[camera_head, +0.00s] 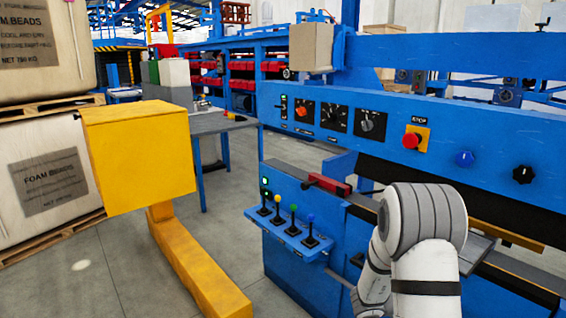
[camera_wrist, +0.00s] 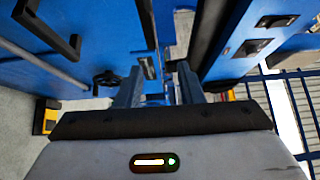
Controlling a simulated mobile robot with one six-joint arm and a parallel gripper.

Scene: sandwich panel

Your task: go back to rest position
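My gripper (camera_wrist: 159,88) shows in the wrist view with its two dark fingers apart and nothing visible between them. In the head view my white and grey arm rises at the lower right, in front of the blue machine; the gripper itself cannot be made out there. The blue control panel (camera_head: 452,128) carries several knobs and a red stop button (camera_head: 411,141) on a yellow plate. Below it, a small blue shelf (camera_head: 290,238) holds several joysticks with coloured tops. A red-handled piece (camera_head: 328,185) sits on the machine's edge.
A yellow post with a box head (camera_head: 140,155) stands at the left, near stacked foam-bead crates (camera_head: 45,175). A grey-topped table (camera_head: 215,123) stands behind. Grey floor (camera_head: 225,215) is open between the post and the machine. Blue machine surfaces lie close around the gripper in the wrist view.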

